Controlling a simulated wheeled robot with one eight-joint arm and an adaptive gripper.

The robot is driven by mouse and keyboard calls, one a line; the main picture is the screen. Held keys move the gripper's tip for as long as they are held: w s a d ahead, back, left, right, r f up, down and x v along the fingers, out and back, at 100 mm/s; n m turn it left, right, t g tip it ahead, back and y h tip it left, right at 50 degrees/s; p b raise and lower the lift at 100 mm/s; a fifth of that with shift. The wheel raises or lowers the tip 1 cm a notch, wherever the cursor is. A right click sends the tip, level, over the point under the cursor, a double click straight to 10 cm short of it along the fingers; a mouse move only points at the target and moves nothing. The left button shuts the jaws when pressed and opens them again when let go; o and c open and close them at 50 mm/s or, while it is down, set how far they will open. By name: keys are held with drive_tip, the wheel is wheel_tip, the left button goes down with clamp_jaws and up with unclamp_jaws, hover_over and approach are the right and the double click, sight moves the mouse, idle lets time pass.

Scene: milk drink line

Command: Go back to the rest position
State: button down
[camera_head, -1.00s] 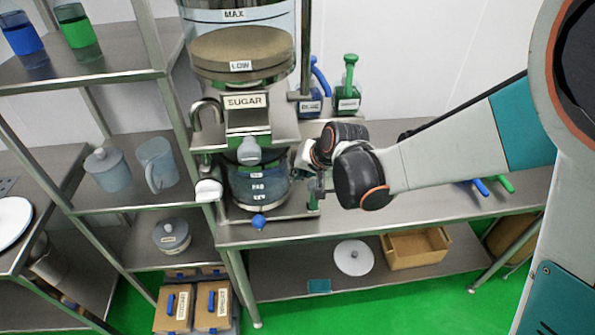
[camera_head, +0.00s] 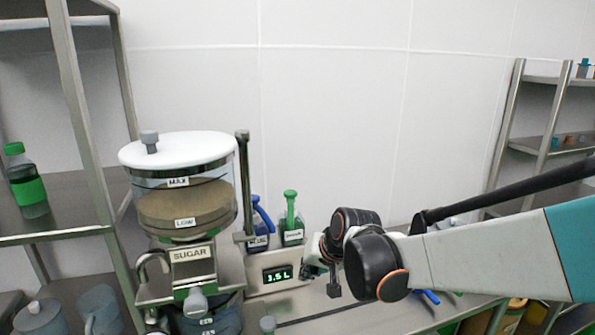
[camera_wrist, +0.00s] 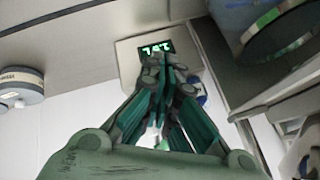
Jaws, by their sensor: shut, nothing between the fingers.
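My gripper (camera_head: 318,272) is in front of the bench, just right of the sugar dispenser (camera_head: 185,207) and its small lit display reading 3.5 L (camera_head: 277,274). In the wrist view my gripper (camera_wrist: 165,62) has its green fingers drawn together, shut and empty. The display (camera_wrist: 156,48) shows upside down beyond the fingertips there. The dispenser's jug (camera_head: 212,318) stands below its spout, cut off by the lower picture edge. My arm reaches in from the right.
A blue-handled container (camera_head: 258,240) and a green-handled one (camera_head: 291,232) stand behind the display. A metal shelf (camera_head: 78,130) with a green bottle (camera_head: 24,178) is at the left. Another shelf (camera_head: 552,139) stands at the far right. The wall area above my arm is clear.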

drive_tip(key=s+d+h+b, duration=0.2)
drive_tip(key=s+d, duration=0.7)
drive_tip(key=s, duration=0.4)
drive_tip(key=s+d+t+h+b, duration=0.1)
drive_tip(key=s+d+h+b, duration=0.1)
drive_tip(key=s+d, duration=0.7)
drive_tip(key=s+b, duration=0.1)
drive_tip(key=s, duration=0.3)
drive_tip(key=shift+d+f+n, duration=0.2)
drive_tip(key=shift+f+n, duration=0.05)
drive_tip(key=shift+n, duration=0.15)
